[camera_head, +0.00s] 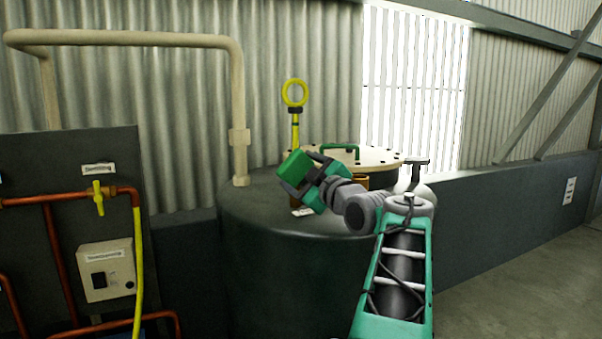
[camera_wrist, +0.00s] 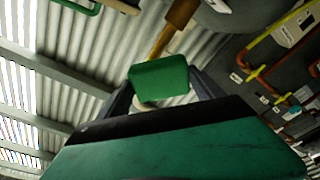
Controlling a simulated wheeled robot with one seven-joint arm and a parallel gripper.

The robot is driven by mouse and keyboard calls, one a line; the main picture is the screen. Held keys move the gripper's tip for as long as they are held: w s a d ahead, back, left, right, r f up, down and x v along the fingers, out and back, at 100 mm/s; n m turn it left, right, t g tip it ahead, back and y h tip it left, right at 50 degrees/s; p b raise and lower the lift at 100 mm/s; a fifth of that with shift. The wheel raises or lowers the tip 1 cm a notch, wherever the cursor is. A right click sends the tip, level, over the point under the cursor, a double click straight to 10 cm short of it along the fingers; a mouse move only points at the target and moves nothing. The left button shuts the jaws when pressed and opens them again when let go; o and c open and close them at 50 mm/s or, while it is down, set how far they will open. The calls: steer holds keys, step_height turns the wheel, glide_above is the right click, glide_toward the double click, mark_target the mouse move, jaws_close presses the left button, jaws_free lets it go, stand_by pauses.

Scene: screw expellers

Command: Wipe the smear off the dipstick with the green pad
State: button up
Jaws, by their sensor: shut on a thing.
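The green pad (camera_head: 294,167) is held between the fingers of my gripper (camera_head: 305,177), above the front left of the dark tank top. In the wrist view the green pad (camera_wrist: 159,77) sits between the two dark fingers. I cannot make out the smear. Whether the pad touches the dipstick cannot be told.
The dark round tank (camera_head: 290,245) has a pale flanged lid (camera_head: 380,158) with a green handle (camera_head: 339,147) right of the dipstick. A cream pipe (camera_head: 238,110) rises at left. A panel with a yellow valve (camera_head: 98,198) and a switch box (camera_head: 106,270) stands further left. Open floor lies at right.

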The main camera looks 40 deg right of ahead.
steer(key=shift+x, duration=0.9)
steer(key=shift+s+d+f, duration=0.1)
steer(key=shift+s+d, duration=0.15)
steer(key=shift+d, duration=0.4)
steer(key=shift+s+d+r, duration=0.1)
steer(key=shift+s+d, duration=0.1)
steer(key=shift+d, duration=0.45)
steer(key=shift+s+d+f, duration=0.1)
steer(key=shift+s+d, duration=0.15)
steer(key=shift+d, duration=0.4)
steer(key=shift+w+f, duration=0.1)
steer(key=a+b, duration=0.1)
steer(key=w+a+b, duration=0.1)
steer(key=a+b, duration=0.1)
steer(key=shift+a, duration=0.1)
steer(key=shift+w+a, duration=0.15)
steer(key=shift+a, duration=0.2)
steer(key=shift+s+a+f+b, duration=0.1)
steer(key=shift+s+a+b, duration=0.2)
steer(key=shift+b, duration=0.45)
steer(key=b+v, duration=0.2)
steer(key=v, duration=0.2)
steer(key=shift+s+d+r, duration=0.15)
steer(key=shift+d+r, duration=0.05)
steer(key=shift+r, duration=0.05)
steer(key=shift+s+a+r, duration=0.15)
steer(key=shift+s+a, duration=0.05)
steer(key=shift+s, duration=0.2)
